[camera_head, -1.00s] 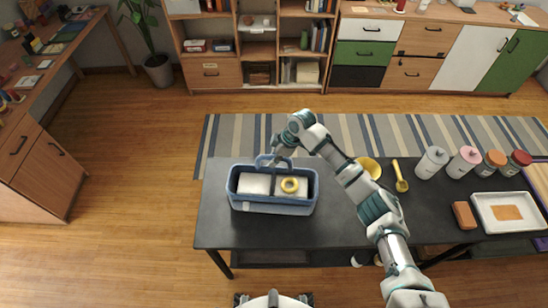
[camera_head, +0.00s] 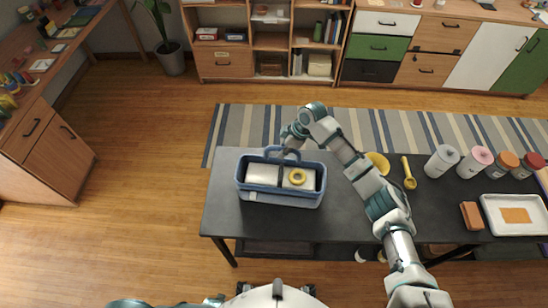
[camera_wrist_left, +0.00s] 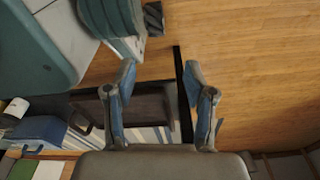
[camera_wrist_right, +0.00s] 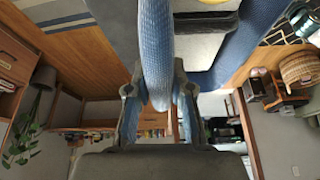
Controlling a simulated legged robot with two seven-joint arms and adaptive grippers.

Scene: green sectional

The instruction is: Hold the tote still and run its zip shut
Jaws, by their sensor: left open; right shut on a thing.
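The blue tote (camera_head: 281,201) stands upright on the dark table. It is open at the top, with pale blocks (camera_head: 262,174) and a yellow ring (camera_head: 297,176) showing inside. A small pale tab shows on its near side, left of centre; I cannot tell whether it belongs to the zip. My right gripper (camera_head: 290,142) is at the tote's far side, shut on its blue handle (camera_wrist_right: 156,50), which passes between the fingers in the right wrist view. My left gripper (camera_wrist_left: 160,82) is open and empty, away from the tote. The zip is too small to make out.
The table (camera_head: 228,215) is bare left of the tote. To the right are a yellow bowl (camera_head: 379,161), a yellow scoop (camera_head: 409,174), several lidded jars, a brown block (camera_head: 471,215) and a white tray (camera_head: 488,222). My right arm crosses the table beside the tote.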

